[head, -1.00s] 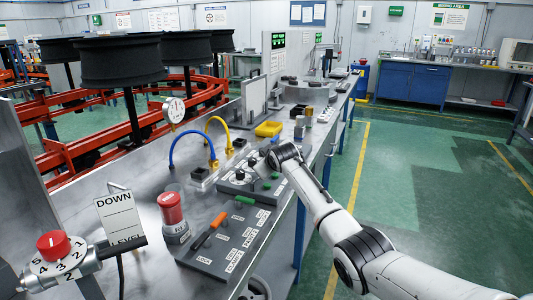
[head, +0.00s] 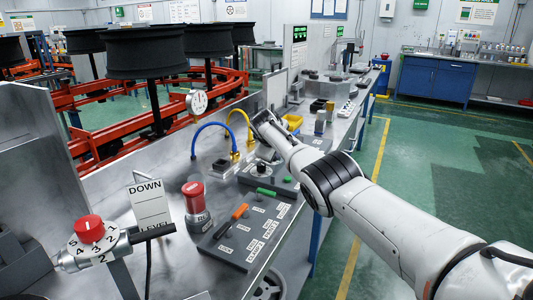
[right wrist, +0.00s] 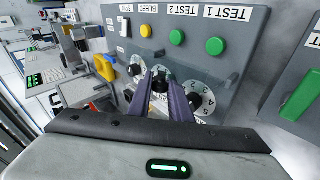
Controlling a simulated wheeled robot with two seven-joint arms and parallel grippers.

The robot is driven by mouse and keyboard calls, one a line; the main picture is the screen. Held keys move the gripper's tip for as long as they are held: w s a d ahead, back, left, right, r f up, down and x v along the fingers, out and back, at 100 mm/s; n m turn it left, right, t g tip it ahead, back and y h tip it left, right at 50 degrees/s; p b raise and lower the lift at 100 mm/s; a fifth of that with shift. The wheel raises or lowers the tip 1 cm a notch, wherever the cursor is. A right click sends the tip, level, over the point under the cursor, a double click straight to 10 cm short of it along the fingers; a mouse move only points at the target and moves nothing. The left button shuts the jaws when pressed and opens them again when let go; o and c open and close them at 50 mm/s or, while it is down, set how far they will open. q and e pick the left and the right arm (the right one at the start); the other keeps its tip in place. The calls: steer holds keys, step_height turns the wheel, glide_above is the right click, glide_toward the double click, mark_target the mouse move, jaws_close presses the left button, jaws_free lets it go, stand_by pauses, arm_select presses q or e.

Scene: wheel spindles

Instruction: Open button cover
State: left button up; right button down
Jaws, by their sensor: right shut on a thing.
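The control panel (head: 272,178) stands on the bench, with round buttons and numbered dials; it also shows in the right wrist view (right wrist: 215,75). My right gripper (right wrist: 165,88) is over its dials, its dark fingers shut on a small black knob-like part (right wrist: 160,80). In the head view its wrist (head: 264,122) is above the panel's far side, and the fingertips are hard to see. I cannot tell which part is the button cover. My left gripper is not in view.
A nearer panel (head: 235,240) has orange and green handles. A red-topped cylinder (head: 194,197) stands beside it. Blue (head: 200,137) and yellow (head: 240,118) hoses arch behind the panel, near a small black box (head: 222,168). The green floor to the right is open.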

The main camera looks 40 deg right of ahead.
stand_by(0.4)
steer(key=c, duration=1.6)
jaws_free()
steer(key=shift+c, duration=0.2)
step_height(320, 180, up, 10)
